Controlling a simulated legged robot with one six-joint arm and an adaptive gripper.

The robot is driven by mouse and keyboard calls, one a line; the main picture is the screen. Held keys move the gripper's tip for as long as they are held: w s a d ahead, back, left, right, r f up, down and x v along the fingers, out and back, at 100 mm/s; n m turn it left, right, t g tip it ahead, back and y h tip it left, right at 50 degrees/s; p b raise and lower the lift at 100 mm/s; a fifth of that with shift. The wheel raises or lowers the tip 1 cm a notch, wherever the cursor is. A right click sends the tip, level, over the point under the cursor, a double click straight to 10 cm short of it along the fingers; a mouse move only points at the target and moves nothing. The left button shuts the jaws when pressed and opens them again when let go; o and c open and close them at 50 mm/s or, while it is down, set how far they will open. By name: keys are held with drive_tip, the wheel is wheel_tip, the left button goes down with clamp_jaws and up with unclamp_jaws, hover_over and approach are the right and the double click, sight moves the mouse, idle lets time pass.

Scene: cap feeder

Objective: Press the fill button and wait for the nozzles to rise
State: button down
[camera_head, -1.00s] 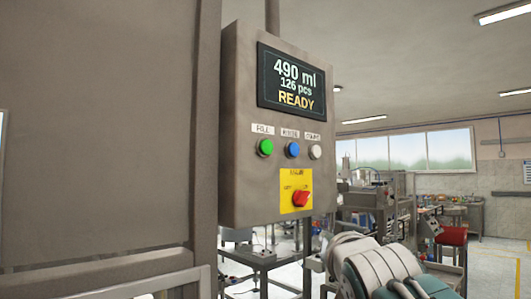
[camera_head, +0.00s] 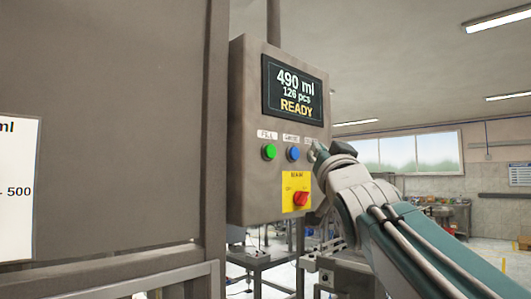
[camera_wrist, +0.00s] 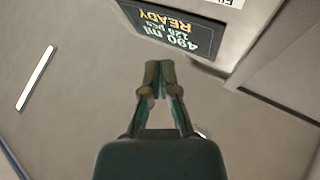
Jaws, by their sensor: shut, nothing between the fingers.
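The green button under the FILL label (camera_head: 269,152) is on the grey control box (camera_head: 246,190), left in the row of buttons. The display (camera_head: 293,90) above it reads 490 ml, 126 pcs, READY; it also shows upside down in the wrist view (camera_wrist: 178,22). My gripper (camera_head: 317,152) is at the right side of the box, in front of the rightmost button, which it mostly covers. I cannot tell whether it touches the box. In the wrist view my gripper (camera_wrist: 160,68) is shut and empty. No nozzles are in view.
A blue button (camera_head: 293,154) sits right of the green one. A red rotary switch (camera_head: 301,199) on a yellow plate is below. A large grey panel (camera_head: 110,130) stands at the left, with a white scale sheet (camera_head: 18,190) on it.

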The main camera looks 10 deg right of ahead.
sight(276, 148)
drive_tip(key=w+a, duration=0.3)
drive_tip(key=w, duration=0.1)
drive_tip(key=w+a, duration=0.2)
drive_tip(key=w, duration=0.1)
drive_tip(key=shift+a, duration=0.3)
drive_tip(key=shift+d, duration=0.15)
idle(1.3)
drive_tip(key=shift+w+a, duration=0.25)
drive_tip(key=shift+w+a, duration=0.25)
drive_tip(key=shift+w, duration=0.1)
idle(0.9)
drive_tip(key=shift+s+d, duration=0.5)
drive_tip(key=shift+s, duration=0.2)
